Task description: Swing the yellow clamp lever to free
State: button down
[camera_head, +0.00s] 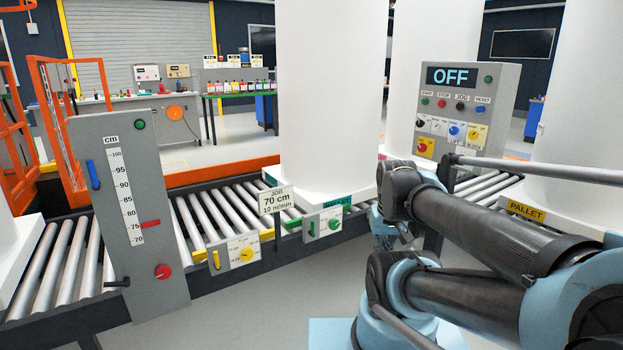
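The yellow lever (215,259) stands upright at the left side of a small grey box (234,264) on the front of the roller conveyor. The box face also has a yellow knob (246,254) on a white dial plate, whose print is too small to read. A similar box to the right has a green lever (312,228) and a green knob (334,225). My arm reaches in from the right, well apart from the yellow lever.
A grey panel (125,290) with a cm scale, blue lever and red knob stands left of the yellow lever. A "70 cm" sign (276,200) stands right of it. White tanks rest on the conveyor (240,207). A control panel (486,80) reads OFF. Floor in front is clear.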

aim_at(217, 265)
jog(key=u, duration=1.3)
